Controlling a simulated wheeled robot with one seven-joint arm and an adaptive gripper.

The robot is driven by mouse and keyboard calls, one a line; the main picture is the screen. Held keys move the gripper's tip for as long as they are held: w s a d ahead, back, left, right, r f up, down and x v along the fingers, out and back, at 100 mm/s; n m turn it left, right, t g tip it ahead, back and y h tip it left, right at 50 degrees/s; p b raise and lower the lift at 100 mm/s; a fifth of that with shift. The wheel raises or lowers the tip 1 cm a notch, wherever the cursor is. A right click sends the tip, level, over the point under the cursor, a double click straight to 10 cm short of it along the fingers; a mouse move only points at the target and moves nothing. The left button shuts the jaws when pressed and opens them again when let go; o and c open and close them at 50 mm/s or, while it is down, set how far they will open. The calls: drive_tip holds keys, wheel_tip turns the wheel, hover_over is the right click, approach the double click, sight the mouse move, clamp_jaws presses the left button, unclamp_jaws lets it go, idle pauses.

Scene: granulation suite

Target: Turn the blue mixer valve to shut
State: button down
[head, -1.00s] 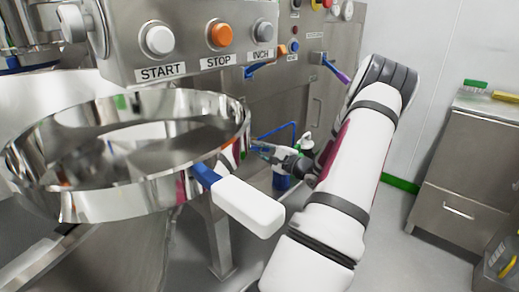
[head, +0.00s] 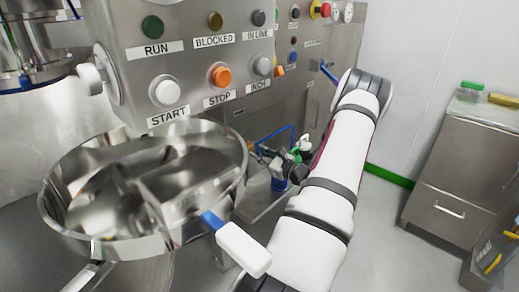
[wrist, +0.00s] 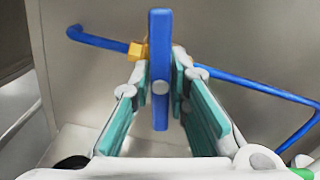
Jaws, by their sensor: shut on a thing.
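The blue valve handle (wrist: 160,75) stands upright in the middle of the wrist view, a flat bar with a round pivot on it. A brass-yellow fitting (wrist: 137,51) shows just behind it to the left, on a blue pipe (wrist: 95,39). My gripper (wrist: 158,88) has its teal-padded fingers on either side of the handle, shut on it. In the head view my gripper (head: 262,156) is low behind the steel bowl's right rim, next to the blue pipe (head: 277,134). The held handle is not clear there.
The steel bowl (head: 60,228) with a white-and-blue handle (head: 243,247) stands in front, left of my arm. The button panel (head: 190,58) overhangs it. Another blue lever (head: 328,71) is on the back wall.

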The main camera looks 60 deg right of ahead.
drive_tip(key=shift+m+p, duration=0.95)
drive_tip(key=shift+m, duration=0.55)
drive_tip(key=shift+f, duration=0.1)
drive_tip(key=c, duration=1.5)
unclamp_jaws()
drive_tip(key=shift+c, duration=0.2)
drive_tip(key=shift+s, duration=0.1)
drive_tip(key=v, duration=1.2)
